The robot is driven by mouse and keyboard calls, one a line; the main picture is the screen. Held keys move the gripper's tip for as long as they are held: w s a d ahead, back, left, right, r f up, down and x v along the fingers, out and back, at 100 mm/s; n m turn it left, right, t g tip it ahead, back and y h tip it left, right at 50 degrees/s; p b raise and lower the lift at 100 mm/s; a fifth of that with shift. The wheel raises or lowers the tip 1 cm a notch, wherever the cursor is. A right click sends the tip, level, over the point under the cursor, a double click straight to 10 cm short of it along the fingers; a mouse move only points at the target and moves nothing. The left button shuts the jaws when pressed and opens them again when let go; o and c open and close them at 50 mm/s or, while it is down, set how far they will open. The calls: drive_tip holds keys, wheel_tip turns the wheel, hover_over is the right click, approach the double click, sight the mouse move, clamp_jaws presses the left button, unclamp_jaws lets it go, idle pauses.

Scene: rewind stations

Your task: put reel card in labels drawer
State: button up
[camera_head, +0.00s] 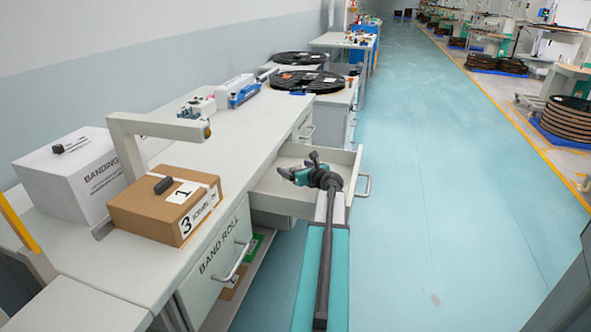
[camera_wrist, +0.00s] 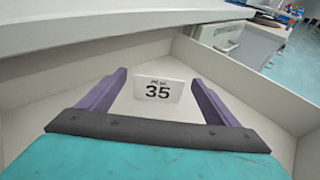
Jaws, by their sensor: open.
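The reel card, a small white card reading 35 (camera_wrist: 158,89), lies inside the open drawer (camera_head: 354,185), seen between my fingers in the wrist view. My gripper (camera_head: 301,174) is open over the drawer, and its two purple fingers (camera_wrist: 158,97) stand apart on either side of the card without visible contact. The drawer's pale walls and floor show around it in the wrist view (camera_wrist: 62,86). In the head view the card is hidden or too small to tell. No label naming this drawer is readable.
A brown box marked 3 and 1 (camera_head: 145,221) and a white BANDING box (camera_head: 62,181) stand on the worktop (camera_head: 130,268). A closed BAND ROLL drawer (camera_head: 222,262) is nearer. Black reels (camera_head: 306,80) lie farther back. The blue floor at right is clear.

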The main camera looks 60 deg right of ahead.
drive_tip(key=shift+r, duration=0.1)
drive_tip(key=shift+r, duration=0.1)
drive_tip(key=shift+p+v, duration=0.6)
drive_tip(key=shift+v, duration=5.4)
